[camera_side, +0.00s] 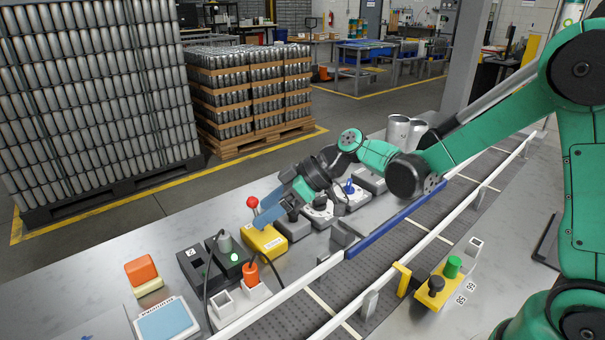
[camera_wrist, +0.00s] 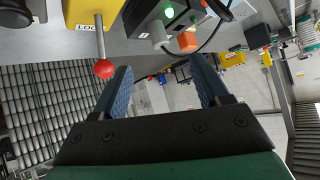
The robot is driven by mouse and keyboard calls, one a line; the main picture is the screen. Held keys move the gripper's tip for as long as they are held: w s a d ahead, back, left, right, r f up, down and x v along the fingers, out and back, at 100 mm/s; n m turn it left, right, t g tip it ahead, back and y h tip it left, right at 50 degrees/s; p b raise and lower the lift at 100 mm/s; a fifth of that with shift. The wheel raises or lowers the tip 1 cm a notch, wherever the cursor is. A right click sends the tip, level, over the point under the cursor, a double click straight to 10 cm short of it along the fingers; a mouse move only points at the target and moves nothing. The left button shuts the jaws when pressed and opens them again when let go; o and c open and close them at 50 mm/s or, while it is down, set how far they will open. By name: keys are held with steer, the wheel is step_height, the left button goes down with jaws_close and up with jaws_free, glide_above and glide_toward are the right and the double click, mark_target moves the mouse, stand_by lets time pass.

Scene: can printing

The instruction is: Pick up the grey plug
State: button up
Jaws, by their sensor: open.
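The grey plug (camera_side: 224,241) stands upright in the top of a black box with a lit green light (camera_side: 234,257). In the wrist view the grey plug (camera_wrist: 158,34) shows near the top centre, beside the green light. My gripper (camera_side: 257,218) is open and empty, its blue fingers over the yellow lever box, to the right of the plug in the side view. In the wrist view my gripper (camera_wrist: 161,68) has its two fingers apart with nothing between them.
A yellow box (camera_side: 264,241) with a red-knobbed lever (camera_side: 252,202) stands close to my fingers. An orange plug (camera_side: 251,273) sits in a white box. A dark cable (camera_side: 207,288) loops nearby. The conveyor (camera_side: 370,265) runs along the right.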

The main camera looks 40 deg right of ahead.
mark_target(225, 239)
steer(key=f+n+y, duration=0.1)
steer(key=w+a+f+n+y, duration=0.1)
steer(key=w+f+n+y, duration=0.1)
steer(key=shift+w+a+f, duration=0.2)
steer(key=shift+a+f, duration=0.05)
steer(key=shift+f, duration=0.05)
steer(key=shift+w+a+f+n+y, duration=0.1)
steer(key=shift+a+f+n+y, duration=0.05)
steer(key=shift+f+n+y, duration=0.3)
steer(key=shift+x, duration=2.85)
jaws_close()
